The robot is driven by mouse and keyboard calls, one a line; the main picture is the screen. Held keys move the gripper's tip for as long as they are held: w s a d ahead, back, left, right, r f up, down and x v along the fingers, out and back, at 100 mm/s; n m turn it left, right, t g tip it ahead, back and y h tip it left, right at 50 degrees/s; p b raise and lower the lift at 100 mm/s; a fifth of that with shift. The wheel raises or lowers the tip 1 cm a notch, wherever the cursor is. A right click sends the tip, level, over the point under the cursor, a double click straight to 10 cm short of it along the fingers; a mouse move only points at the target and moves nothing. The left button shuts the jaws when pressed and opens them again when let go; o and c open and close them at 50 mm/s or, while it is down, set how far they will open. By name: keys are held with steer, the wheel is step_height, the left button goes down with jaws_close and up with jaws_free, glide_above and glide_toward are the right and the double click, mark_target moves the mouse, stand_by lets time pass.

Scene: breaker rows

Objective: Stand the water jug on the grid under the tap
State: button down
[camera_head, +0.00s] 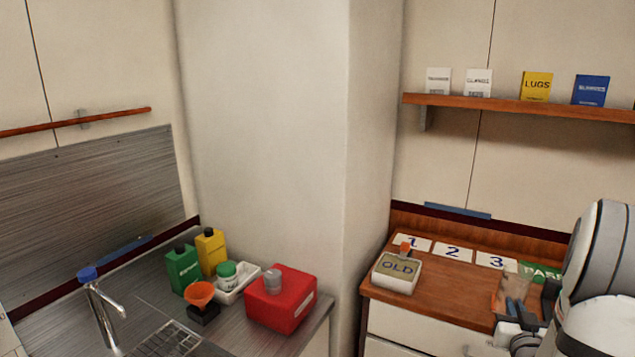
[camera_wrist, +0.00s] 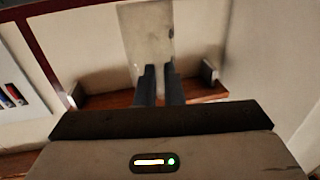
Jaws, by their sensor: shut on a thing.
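The tap (camera_head: 103,312), chrome with a blue top, stands at the left of the steel counter in the head view. The grid (camera_head: 168,340) is a slotted drain plate beside the tap's foot, partly cut off by the lower edge. My gripper (camera_head: 520,312) is at the lower right, in front of the wooden counter, far from the tap. It is shut on a pale see-through vessel, which looks like the water jug (camera_head: 512,287). In the wrist view the jug (camera_wrist: 147,35) shows as a pale blurred shape at the dark fingers (camera_wrist: 160,85). Its base and handle cannot be made out.
A red canister (camera_head: 280,305), orange funnel (camera_head: 201,291), green bottle (camera_head: 182,268), yellow bottle (camera_head: 210,250) and white tray (camera_head: 238,288) crowd the steel counter right of the grid. A wall pillar (camera_head: 290,130) separates it from the wooden counter (camera_head: 445,280), which bears an OLD box (camera_head: 396,277).

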steer(key=w+a+f+n+y, duration=0.15)
steer(key=w+a+f, duration=0.35)
steer(key=a, duration=0.5)
steer(key=w+a+f+n+t+y, duration=0.1)
steer(key=w+a+f+y, duration=0.2)
steer(key=a+f, duration=0.6)
steer(key=w+a+f+n+y, duration=0.2)
steer(key=w+a+f, duration=0.15)
steer(key=a, duration=0.85)
steer(key=s, duration=0.1)
steer(key=s+r, duration=0.1)
steer(key=s, duration=0.2)
steer(key=shift+s+a+r, duration=0.3)
steer(key=shift+a, duration=0.1)
steer(key=shift+s, duration=0.1)
